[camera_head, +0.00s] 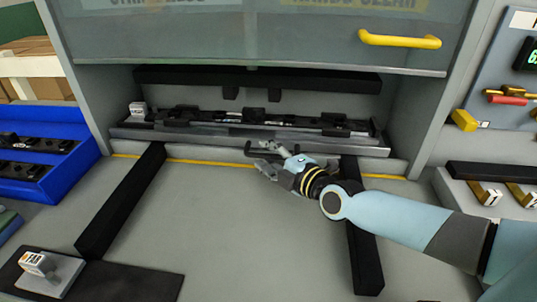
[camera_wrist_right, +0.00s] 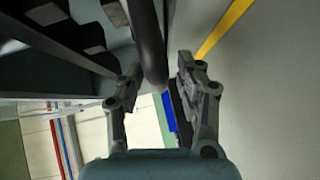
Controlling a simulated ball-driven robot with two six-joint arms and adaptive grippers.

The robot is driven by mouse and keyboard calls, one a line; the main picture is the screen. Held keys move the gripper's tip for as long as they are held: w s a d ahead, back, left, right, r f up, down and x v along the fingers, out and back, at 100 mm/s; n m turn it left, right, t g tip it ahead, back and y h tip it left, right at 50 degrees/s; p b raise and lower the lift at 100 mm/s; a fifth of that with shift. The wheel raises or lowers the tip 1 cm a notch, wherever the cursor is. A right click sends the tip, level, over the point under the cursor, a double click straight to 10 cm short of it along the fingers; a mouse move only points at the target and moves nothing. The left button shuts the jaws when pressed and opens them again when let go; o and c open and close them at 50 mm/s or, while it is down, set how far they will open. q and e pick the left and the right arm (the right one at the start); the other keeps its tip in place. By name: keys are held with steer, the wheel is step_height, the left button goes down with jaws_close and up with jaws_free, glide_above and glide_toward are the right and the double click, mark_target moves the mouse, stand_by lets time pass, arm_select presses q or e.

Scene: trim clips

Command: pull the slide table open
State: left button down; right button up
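The slide table (camera_head: 150,134) is a grey slab bearing a long black fixture, sitting back in the recess under the press guard. Its dark bar handle (camera_head: 250,154) is at the front edge, partly hidden by my right gripper (camera_head: 268,160). In the right wrist view, the handle bar (camera_wrist_right: 151,50) lies between the two fingers of the right gripper (camera_wrist_right: 158,75). The fingers are apart, with visible gaps beside the bar. My left gripper is not in view.
Two black rails (camera_head: 122,202) run forward from the recess over a mostly clear grey table. A yellow line (camera_head: 205,162) crosses in front of the slide table. The guard with its yellow handle (camera_head: 400,40) is above. A blue bin (camera_head: 75,165) stands at left.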

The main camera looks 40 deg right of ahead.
steer(key=shift+c, duration=0.4)
jaws_close()
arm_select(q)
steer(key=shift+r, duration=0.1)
